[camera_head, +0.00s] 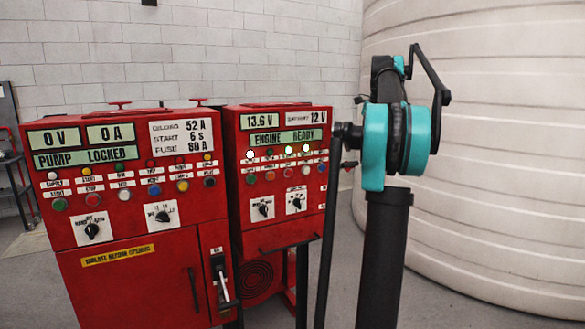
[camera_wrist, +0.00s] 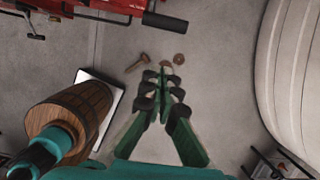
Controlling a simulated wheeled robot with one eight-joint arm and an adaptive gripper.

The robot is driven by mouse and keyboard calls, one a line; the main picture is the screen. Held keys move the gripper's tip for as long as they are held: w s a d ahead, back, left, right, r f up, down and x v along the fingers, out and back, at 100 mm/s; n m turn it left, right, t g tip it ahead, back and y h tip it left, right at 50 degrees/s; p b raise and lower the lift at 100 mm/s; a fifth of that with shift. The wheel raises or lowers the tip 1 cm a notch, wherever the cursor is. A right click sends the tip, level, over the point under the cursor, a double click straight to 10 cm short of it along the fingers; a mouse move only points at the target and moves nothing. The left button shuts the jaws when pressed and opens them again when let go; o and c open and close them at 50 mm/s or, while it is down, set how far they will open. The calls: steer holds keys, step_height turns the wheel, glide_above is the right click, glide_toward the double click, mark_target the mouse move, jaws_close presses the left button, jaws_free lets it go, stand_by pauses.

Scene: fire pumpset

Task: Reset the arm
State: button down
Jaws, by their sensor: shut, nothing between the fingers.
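My gripper (camera_wrist: 164,76) shows in the wrist view, with green fingers and dark joints. Its fingertips are together and hold nothing. It points down over grey floor. In the head view my teal and black arm stands upright to the right of the red cabinets, folded near the top; I cannot make out the fingers there. The left red cabinet (camera_head: 130,236) reads 0 V, 0 A and PUMP LOCKED. The right red cabinet (camera_head: 278,218) reads 13.6 V, 12 V and ENGINE READY, with several lamps lit. My arm overlaps the right cabinet's edge in that view.
A large pale ribbed tank (camera_head: 490,150) stands at the right. In the wrist view, a brown bolt-like piece (camera_wrist: 138,63) and a small round piece (camera_wrist: 180,57) lie beyond the fingertips. A brown slatted cylinder (camera_wrist: 88,106) is at the left. Floor between is clear.

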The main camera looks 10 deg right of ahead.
steer(key=s+a+f+n, duration=0.5)
steer(key=a+f+n, duration=0.4)
steer(key=f, duration=0.2)
steer(key=s+a+f+n, duration=0.5)
steer(key=a+f+n, duration=0.3)
steer(key=a+f, duration=0.15)
steer(key=s+a+f+n, duration=0.4)
steer(key=s+f+n, duration=0.4)
steer(key=s+f, duration=0.2)
steer(key=s+a+f+n+t, duration=0.1)
steer(key=s+a+f+n, duration=0.4)
steer(key=s+f, duration=0.6)
steer(key=s+n, duration=0.2)
steer(key=shift+s+n+h, duration=0.15)
steer(key=shift+n+h, duration=0.25)
steer(key=c, duration=2.3)
jaws_free()
steer(key=shift+a, duration=0.15)
